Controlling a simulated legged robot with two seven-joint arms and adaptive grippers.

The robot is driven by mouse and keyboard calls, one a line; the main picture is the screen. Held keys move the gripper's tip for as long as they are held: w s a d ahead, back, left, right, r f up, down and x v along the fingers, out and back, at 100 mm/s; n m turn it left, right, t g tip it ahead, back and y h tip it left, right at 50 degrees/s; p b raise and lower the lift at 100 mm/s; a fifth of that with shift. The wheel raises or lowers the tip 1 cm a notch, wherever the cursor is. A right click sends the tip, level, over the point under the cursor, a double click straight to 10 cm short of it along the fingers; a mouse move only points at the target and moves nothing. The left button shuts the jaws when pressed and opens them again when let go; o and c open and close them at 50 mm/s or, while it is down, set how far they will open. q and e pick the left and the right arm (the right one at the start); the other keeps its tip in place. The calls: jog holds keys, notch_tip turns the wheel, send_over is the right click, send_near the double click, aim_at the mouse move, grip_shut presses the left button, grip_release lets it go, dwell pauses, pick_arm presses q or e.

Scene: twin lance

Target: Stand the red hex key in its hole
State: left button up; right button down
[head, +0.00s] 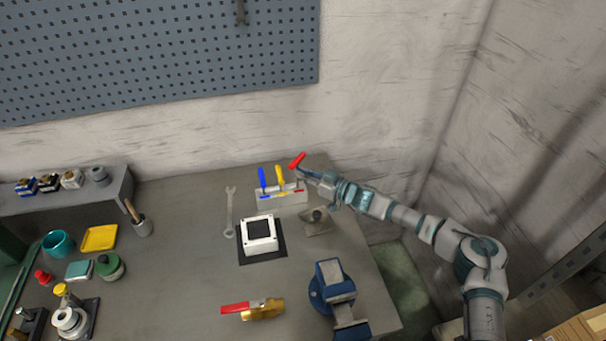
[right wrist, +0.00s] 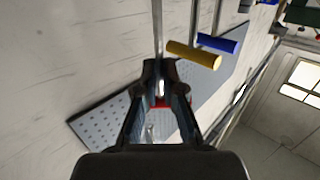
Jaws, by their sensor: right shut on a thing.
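The red hex key (head: 297,160) is in my right gripper (head: 303,173), its handle tilted, above the right end of a pale holder block (head: 267,203). In the right wrist view the fingers (right wrist: 160,85) are closed around it, and a bit of its red (right wrist: 160,103) shows between them. Its lower end is not clear in the head view, so I cannot tell whether it touches the block. The blue hex key (head: 262,177) and yellow hex key (head: 280,175) stand in the block, beside the gripper. A red mark (head: 299,190) lies on the block's right end. My left gripper is out of view.
A blue vise (head: 332,284) stands at the right front. The wall (head: 400,80) is close behind.

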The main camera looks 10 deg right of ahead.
jog(key=shift+f, duration=0.2)
dwell(0.5)
jog(key=shift+f+b, duration=0.35)
jog(key=shift+s+f, duration=0.1)
jog(key=shift+f, duration=0.1)
jog(key=c, duration=1.2)
grip_release()
jog(key=shift+f, duration=0.1)
jog(key=shift+s+f, duration=0.1)
jog(key=v, duration=1.2)
jog(key=shift+r, duration=0.3)
jog(key=shift+a, duration=0.1)
